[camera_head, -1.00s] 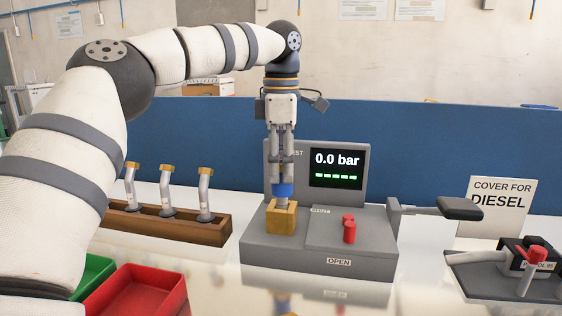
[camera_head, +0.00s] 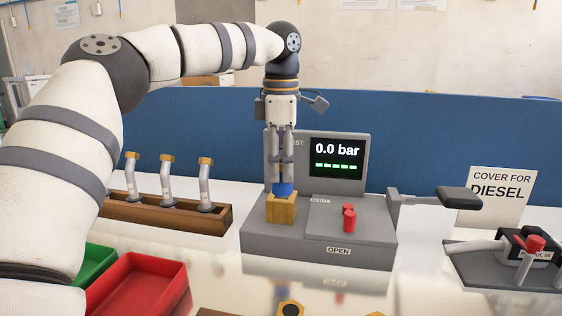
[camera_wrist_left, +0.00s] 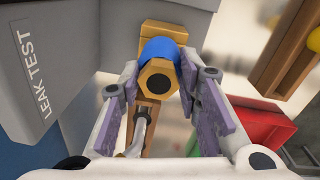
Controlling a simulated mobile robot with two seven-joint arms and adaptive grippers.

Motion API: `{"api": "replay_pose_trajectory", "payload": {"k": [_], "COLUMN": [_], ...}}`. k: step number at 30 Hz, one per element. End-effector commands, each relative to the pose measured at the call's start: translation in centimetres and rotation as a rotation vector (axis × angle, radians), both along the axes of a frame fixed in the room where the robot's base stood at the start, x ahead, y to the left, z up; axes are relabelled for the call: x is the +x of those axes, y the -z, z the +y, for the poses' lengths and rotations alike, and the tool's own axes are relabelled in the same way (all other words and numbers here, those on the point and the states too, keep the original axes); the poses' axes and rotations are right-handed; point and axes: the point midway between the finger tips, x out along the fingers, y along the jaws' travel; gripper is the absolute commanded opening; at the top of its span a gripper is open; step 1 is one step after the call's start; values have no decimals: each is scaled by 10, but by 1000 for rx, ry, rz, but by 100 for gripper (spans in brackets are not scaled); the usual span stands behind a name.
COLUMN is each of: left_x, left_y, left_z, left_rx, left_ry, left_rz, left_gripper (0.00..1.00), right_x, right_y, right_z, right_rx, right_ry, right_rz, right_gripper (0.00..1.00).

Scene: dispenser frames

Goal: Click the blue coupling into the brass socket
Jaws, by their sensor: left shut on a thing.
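My left gripper (camera_head: 283,180) points straight down and is shut on the blue coupling (camera_head: 283,190). The coupling is upright over the brass socket (camera_head: 281,210), a square block on the grey leak test stand (camera_head: 320,235). The coupling's blue part meets the top of the socket, and no gap shows; its lower end is hidden. In the left wrist view the blue coupling (camera_wrist_left: 161,48) and its brass hex end (camera_wrist_left: 158,79) lie between the purple finger pads, with the brass socket (camera_wrist_left: 163,29) behind. My right gripper is not in view.
The stand's screen (camera_head: 336,153) reads 0.0 bar, with green bars. A grey lever with a black handle (camera_head: 459,199) and a red knob (camera_head: 349,219) are to the right. A wooden rack (camera_head: 168,217) of bent pipes and a red tray (camera_head: 140,285) are at left.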

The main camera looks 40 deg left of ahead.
Motion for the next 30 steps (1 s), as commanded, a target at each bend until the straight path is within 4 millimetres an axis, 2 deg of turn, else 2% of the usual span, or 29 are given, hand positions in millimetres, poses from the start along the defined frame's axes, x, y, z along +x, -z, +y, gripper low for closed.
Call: {"api": "replay_pose_trajectory", "payload": {"k": [8, 9, 12, 20, 23, 26, 30], "left_x": [0, 0, 0, 0, 0, 0, 0], "left_y": [9, 10, 10, 9, 1, -22, -64], "left_z": [0, 0, 0, 0, 0, -1, -2], "left_rx": [-1, -1, -1, -1, 0, -1, 1], "left_ry": [0, 0, 0, 0, -1, -2, -4], "left_rz": [7, 7, 7, 6, 3, -1, 0], "left_gripper": [0, 35, 54, 54, 54, 54, 54], "right_x": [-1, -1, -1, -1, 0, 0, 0], "right_y": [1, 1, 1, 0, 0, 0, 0], "right_z": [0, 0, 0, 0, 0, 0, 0], "right_rx": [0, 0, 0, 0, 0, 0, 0], "right_ry": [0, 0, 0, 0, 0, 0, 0], "right_rz": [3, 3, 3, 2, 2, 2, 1], "right_gripper": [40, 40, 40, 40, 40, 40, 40]}}
